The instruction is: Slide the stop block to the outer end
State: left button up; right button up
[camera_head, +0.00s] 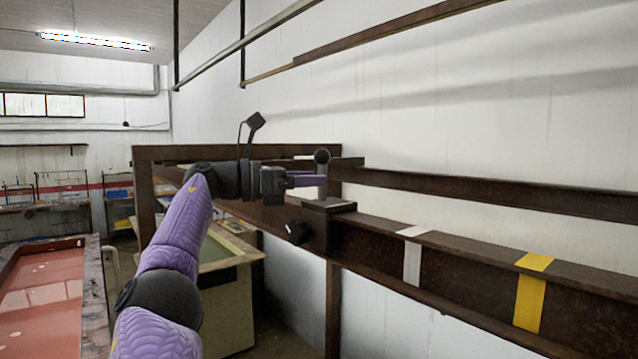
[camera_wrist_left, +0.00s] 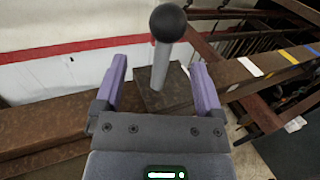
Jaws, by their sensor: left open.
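The stop block (camera_head: 328,205) is a dark brown block seated on top of the brown rail beam (camera_head: 460,247). A light grey post with a black ball knob (camera_head: 322,157) stands upright on it. My left gripper (camera_head: 318,181) is at the post, just below the knob. In the left wrist view the open fingers (camera_wrist_left: 160,82) lie on either side of the post (camera_wrist_left: 159,68), with visible gaps. The block's top (camera_wrist_left: 178,92) shows beyond them. A dark knob (camera_head: 298,231) sits at the block's near side. My right gripper is not in view.
A white band (camera_head: 412,262) and a yellow band (camera_head: 529,302) cross the rail to the right of the block. The rail top between block and bands is clear. A second brown beam (camera_head: 480,190) runs behind along the white wall. A red-topped table (camera_head: 45,295) stands at left.

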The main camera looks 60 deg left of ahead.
pick_arm(q)
jog(key=s+a, duration=0.1)
jog(key=s, duration=0.5)
jog(key=shift+s, duration=0.2)
